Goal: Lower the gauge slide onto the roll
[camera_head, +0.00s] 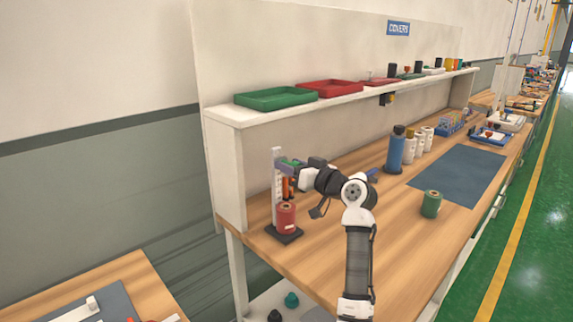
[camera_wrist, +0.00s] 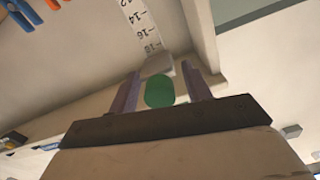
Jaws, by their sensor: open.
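The gauge stands at the near left end of the workbench, with a white upright scale (camera_head: 276,180) on a black base (camera_head: 284,234). The red roll (camera_head: 286,217) stands upright on that base. The green gauge slide (camera_head: 288,163) is high on the scale, well above the roll. My gripper (camera_head: 294,164) is at the slide's height. In the wrist view my gripper (camera_wrist: 162,88) is open, its purple fingers on either side of the green slide (camera_wrist: 159,92). Gaps show between the fingers and the green part. The scale (camera_wrist: 141,26) shows numbers beyond it; the roll is hidden there.
A shelf with a green tray (camera_head: 275,98) and a red tray (camera_head: 330,88) runs above the bench. A blue bottle (camera_head: 395,152), white bottles and a green roll (camera_head: 431,204) stand to the right. The bench front is clear.

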